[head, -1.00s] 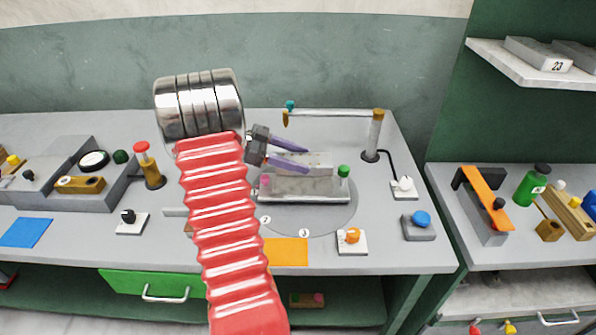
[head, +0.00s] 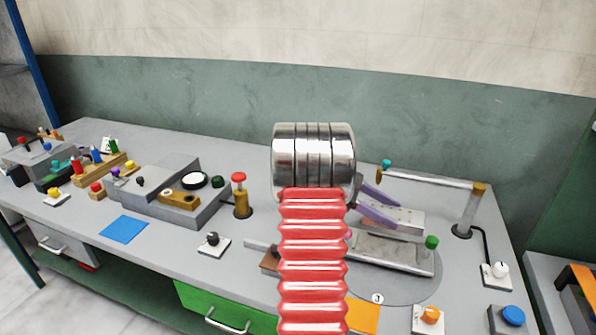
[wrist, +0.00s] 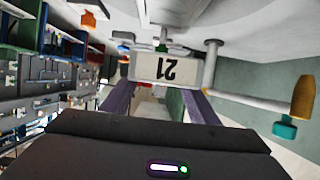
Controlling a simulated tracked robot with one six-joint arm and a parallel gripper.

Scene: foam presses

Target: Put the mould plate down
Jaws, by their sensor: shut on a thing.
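The mould plate (wrist: 165,70) is a pale grey block marked 21, seen upside down in the wrist view. My gripper (wrist: 158,98) has purple fingers, one on each side of the plate, and is shut on it. In the head view, the purple fingers of my gripper (head: 378,204) reach right from behind my arm to the plate (head: 400,221). The plate shows just behind and above a flat grey slab (head: 393,254) on a round grey disc (head: 400,286). I cannot tell whether plate and slab touch. My arm hides the disc's left part.
A post with a horizontal bar (head: 435,181) stands behind and right of the plate, close to my gripper. A green knob (head: 432,242) rises at the slab's right end. A red-topped brass post (head: 240,195) and a blue mat (head: 123,230) lie left.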

